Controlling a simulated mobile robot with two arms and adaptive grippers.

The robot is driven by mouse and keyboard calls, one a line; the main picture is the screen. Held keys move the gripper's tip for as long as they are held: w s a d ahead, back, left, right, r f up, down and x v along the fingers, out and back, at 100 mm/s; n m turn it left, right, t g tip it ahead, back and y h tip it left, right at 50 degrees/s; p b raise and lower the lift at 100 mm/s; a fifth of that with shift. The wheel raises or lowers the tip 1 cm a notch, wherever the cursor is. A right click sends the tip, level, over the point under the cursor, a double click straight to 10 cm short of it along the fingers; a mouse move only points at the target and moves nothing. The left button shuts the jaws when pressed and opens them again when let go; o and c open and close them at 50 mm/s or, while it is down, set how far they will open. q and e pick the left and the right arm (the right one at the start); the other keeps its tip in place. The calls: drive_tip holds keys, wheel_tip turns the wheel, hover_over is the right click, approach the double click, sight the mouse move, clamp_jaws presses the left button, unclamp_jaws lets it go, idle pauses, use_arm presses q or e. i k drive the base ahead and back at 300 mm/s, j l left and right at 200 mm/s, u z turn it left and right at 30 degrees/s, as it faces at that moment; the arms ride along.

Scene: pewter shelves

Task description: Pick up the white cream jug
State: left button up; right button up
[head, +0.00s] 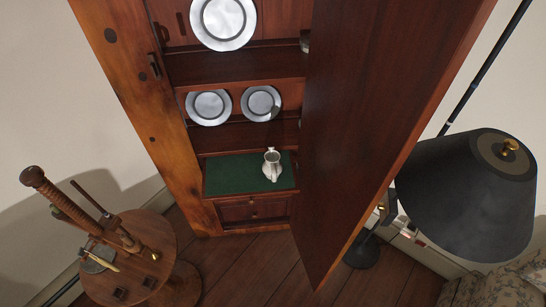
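The white cream jug (271,167) stands upright on the green-lined lowest shelf (228,176) of a wooden cupboard, toward the right side of that shelf. It looks pale and has a narrowed neck. Nothing touches it that I can see. Neither my left nor my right gripper shows in the head view.
The cupboard's tall wooden door (375,110) hangs open just right of the jug. Pewter plates (209,107) stand on the upper shelves. A round wooden stand (135,262) is at lower left. A black-shaded lamp (465,200) is at right. Some floor (240,268) before the cupboard is clear.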

sight(273, 170)
drive_tip(key=k+j+z, duration=0.15)
drive_tip(key=z, duration=0.2)
drive_tip(key=k+j+z, duration=0.2)
drive_tip(key=z, duration=0.2)
drive_tip(key=k+z, duration=0.2)
drive_tip(key=z, duration=0.15)
